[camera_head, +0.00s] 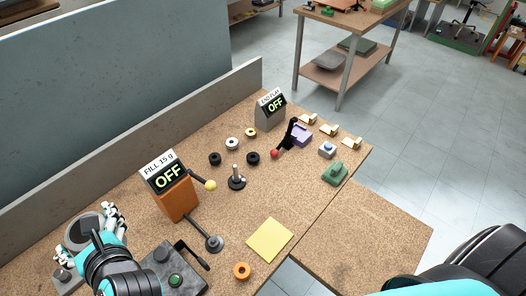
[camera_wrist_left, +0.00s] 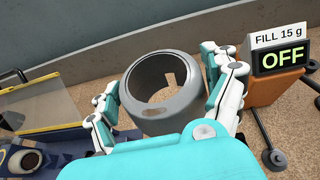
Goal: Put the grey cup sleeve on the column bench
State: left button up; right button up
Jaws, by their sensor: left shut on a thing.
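The grey cup sleeve (camera_head: 84,232) is an open-ended ring near the left end of the cork-topped bench, in the head view. My left gripper (camera_head: 96,236) is shut on it. In the left wrist view the sleeve (camera_wrist_left: 162,112) sits upright between the white-and-teal fingers of the left gripper (camera_wrist_left: 162,80), with its opening facing the camera. I cannot tell whether its base touches the bench. Which surface is the column bench is not marked; the cork bench (camera_head: 308,205) is nearest. My right arm shows at lower right, but its gripper is out of view.
A FILL 15 g display (camera_head: 168,178) reading OFF stands right of the sleeve, with a lever (camera_head: 204,182) beside it. A yellow pad (camera_head: 270,240), an orange ring (camera_head: 241,270) and several small parts lie on the bench. A lower wooden top (camera_head: 375,245) at right is bare.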

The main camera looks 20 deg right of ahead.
aim_at(301, 196)
jog(key=k+l, duration=0.25)
jog(key=k, duration=0.25)
jog(key=k+l+u, duration=0.1)
jog(key=k+l, duration=0.15)
jog(key=k, duration=0.25)
jog(key=l, duration=0.45)
jog(key=k+l+u, duration=0.1)
jog(key=l, duration=0.3)
jog(key=k+l, duration=0.1)
jog(key=l, duration=0.35)
jog(key=i+l, duration=0.25)
jog(key=l, duration=0.15)
jog(key=i+l+u, duration=0.1)
jog(key=i+l, duration=0.45)
jog(key=l, duration=0.3)
